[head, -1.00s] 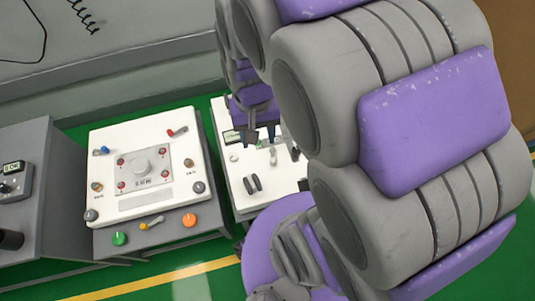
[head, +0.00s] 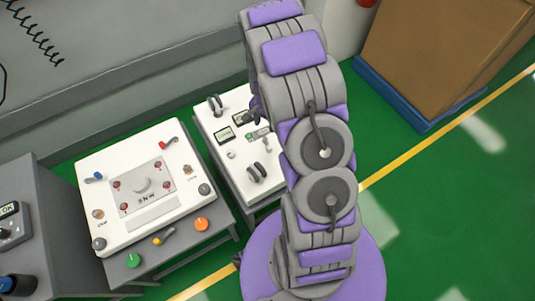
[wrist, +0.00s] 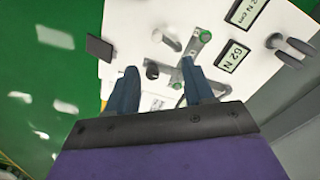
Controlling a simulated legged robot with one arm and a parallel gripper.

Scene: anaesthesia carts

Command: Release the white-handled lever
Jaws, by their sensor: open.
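In the wrist view my gripper (wrist: 160,84) is open, its two dark blue fingers apart above the white cart top (wrist: 140,20). A short white cylindrical handle (wrist: 170,42), which looks like the lever's, lies just beyond the fingertips, not between them. A grey-green bar (wrist: 197,47) with round ends runs beside it, close to the right finger. A dark round knob (wrist: 152,70) shows between the fingers. Contact with the bar cannot be told. In the head view my gripper is mostly hidden behind my arm, over the white cart (head: 215,128).
A display reading 62 N (wrist: 234,55) and paired grey paddles (wrist: 290,48) sit on the same cart top. A second white panel (head: 110,165) with knobs stands left in the head view. A cardboard box (head: 440,60) stands at right. Green floor is clear between.

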